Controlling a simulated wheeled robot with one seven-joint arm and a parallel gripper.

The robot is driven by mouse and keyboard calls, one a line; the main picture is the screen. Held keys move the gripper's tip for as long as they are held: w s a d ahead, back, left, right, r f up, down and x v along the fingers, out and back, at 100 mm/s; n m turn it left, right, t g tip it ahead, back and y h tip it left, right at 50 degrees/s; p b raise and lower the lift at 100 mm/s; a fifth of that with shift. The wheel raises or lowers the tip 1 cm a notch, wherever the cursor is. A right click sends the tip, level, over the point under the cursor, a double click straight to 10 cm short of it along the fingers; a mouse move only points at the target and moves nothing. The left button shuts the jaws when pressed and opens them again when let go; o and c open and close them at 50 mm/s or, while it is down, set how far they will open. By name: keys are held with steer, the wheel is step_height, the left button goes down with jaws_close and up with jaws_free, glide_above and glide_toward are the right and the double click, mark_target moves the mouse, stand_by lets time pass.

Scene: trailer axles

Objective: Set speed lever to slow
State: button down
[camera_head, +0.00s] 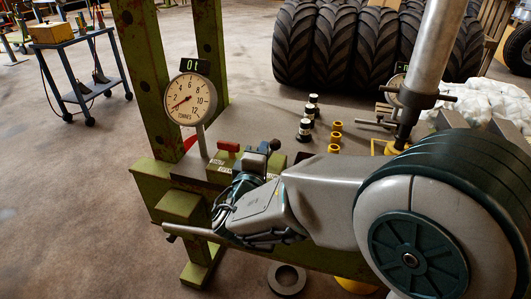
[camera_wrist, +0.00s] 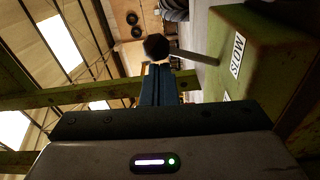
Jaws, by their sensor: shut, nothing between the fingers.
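The speed lever shows in the wrist view as a dark round knob (camera_wrist: 156,46) on a grey rod (camera_wrist: 195,56). The rod runs into a green control box (camera_wrist: 262,38) carrying a SLOW label (camera_wrist: 238,55). My gripper (camera_wrist: 158,70) has its fingers together and empty, with the tips right by the knob; I cannot tell whether they touch it. In the head view my wrist is low over the green box, beside a red-handled lever (camera_head: 228,147). A dark knob (camera_head: 275,145) shows there, partly crowded by my gripper. The lever's exact setting is hard to tell.
Large tires (camera_head: 345,45) are at the back. A blue cart (camera_head: 88,75) is far left; open floor lies before it.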

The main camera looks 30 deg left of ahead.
stand_by(0.3)
steer(key=shift+s+a+f, duration=0.1)
steer(key=shift+a, duration=0.2)
steer(key=shift+s+a+f+b, duration=0.1)
steer(key=shift+s+a+b, duration=0.25)
steer(key=shift+a+b, duration=0.25)
steer(key=shift+s+a+f+b, duration=0.1)
steer(key=shift+s+a+b, duration=0.3)
steer(key=shift+a, duration=0.2)
steer(key=shift+s+a+r, duration=0.15)
steer(key=shift+s, duration=0.3)
steer(key=shift+s+a+r, duration=0.1)
steer(key=shift+s+r, duration=0.05)
steer(key=shift+s, duration=0.3)
steer(key=p+v, duration=0.1)
steer(key=v, duration=0.7)
steer(key=shift+s+d, duration=0.2)
steer(key=shift+d, duration=0.15)
